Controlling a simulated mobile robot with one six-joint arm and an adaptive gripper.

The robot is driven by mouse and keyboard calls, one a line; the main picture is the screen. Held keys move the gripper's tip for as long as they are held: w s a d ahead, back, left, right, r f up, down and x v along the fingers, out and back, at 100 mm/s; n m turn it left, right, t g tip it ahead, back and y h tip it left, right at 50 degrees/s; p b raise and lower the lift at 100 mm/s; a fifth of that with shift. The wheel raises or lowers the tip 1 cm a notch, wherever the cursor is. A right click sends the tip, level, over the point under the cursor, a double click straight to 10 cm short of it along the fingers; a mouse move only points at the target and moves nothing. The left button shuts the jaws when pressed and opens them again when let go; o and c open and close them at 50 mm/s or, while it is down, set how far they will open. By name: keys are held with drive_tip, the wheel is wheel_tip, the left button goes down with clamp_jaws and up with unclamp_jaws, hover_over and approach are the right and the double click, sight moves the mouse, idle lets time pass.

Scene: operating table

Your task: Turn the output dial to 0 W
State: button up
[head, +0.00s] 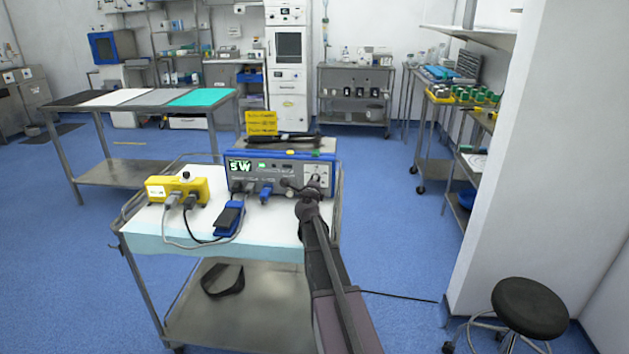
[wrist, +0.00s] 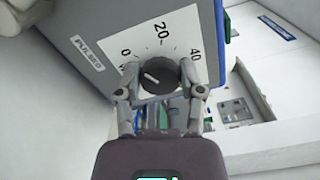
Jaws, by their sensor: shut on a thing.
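The output dial (wrist: 160,76) is a black round knob on a white scale plate marked 0, 20 and 40. Its white pointer line slants up and left, roughly toward the 0 side. My gripper (wrist: 163,88) has one finger on each side of the knob and is shut on it. In the head view, the blue generator (head: 235,158) stands on the cart, and its display (head: 239,167) appears to read 5 W. My gripper (head: 303,190) reaches its right front, partly covering the dial area there.
The cart (head: 150,225) also carries a yellow box (head: 160,188) with cables and a blue pedal (head: 229,218). A wall (head: 540,150) and stool (head: 530,308) are at right.

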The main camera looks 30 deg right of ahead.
drive_tip(key=shift+w+n, duration=0.15)
drive_tip(key=shift+n, duration=1.55)
drive_tip(key=o, duration=1.2)
drive_tip(key=v, duration=1.2)
drive_tip(key=shift+f, duration=0.1)
